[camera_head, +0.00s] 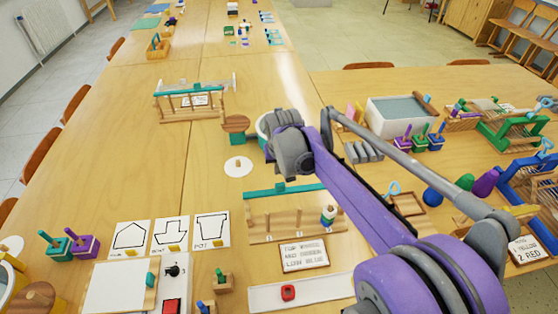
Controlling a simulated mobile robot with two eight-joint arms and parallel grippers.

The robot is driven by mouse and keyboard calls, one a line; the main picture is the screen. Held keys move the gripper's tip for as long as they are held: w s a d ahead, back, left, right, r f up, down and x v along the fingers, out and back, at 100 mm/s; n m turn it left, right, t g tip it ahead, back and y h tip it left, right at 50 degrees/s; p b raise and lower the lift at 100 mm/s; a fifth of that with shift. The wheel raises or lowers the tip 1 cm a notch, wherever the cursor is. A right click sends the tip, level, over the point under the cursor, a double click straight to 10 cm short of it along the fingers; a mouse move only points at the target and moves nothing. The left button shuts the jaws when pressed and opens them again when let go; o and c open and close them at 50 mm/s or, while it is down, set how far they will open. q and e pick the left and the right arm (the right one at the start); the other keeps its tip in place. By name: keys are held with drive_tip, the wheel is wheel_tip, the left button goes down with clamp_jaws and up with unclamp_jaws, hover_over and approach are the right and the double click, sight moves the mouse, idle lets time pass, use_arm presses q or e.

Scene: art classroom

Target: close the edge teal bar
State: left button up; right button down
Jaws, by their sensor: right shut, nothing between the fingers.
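A long flat teal bar (286,190) with a small raised knob lies behind a low wooden peg rack (285,223), near the middle of the table. Another teal bar (197,88) runs along the top of a wooden stand with posts farther back. I cannot tell which of the two the task means. My right arm comes in from the lower right, and my right gripper (290,152) is shut and empty, above and behind the nearer bar. Its fingertips are hard to make out, and the arm hides the table beneath it. My left gripper is not in view.
Picture cards (171,236) lie at the front left. A white bin (398,112) and coloured racks (516,130) stand right. The left middle of the table is clear.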

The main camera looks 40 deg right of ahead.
drive_tip(key=s+a, duration=0.1)
drive_tip(key=s, duration=0.2)
drive_tip(key=shift+a+r, duration=0.15)
drive_tip(key=shift+a, duration=0.2)
drive_tip(key=s+a+p, duration=0.2)
drive_tip(key=s+a, duration=0.1)
drive_tip(key=s, duration=0.2)
drive_tip(key=shift+s, duration=0.4)
drive_tip(key=shift+a, duration=0.15)
